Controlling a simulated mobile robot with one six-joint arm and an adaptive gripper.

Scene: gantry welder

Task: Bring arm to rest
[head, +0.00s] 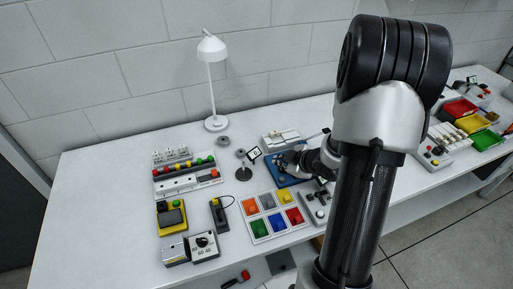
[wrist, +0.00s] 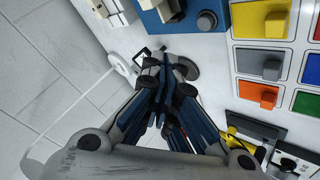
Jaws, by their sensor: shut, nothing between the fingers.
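My gripper (wrist: 166,72) is shut and empty in the wrist view, its dark fingers together above the white table. In the head view, my gripper (head: 291,160) is small and partly hidden by my arm. It is over or beside a blue device (head: 281,179) near the middle of the table; the exact height is unclear. My arm is bent, with its large black and silver elbow raised in the foreground, covering part of the table. In the wrist view, the blue device (wrist: 206,6) shows at the top, beyond the fingertips.
Several devices line the left side. Bare tabletop lies at far left; a wall is behind.

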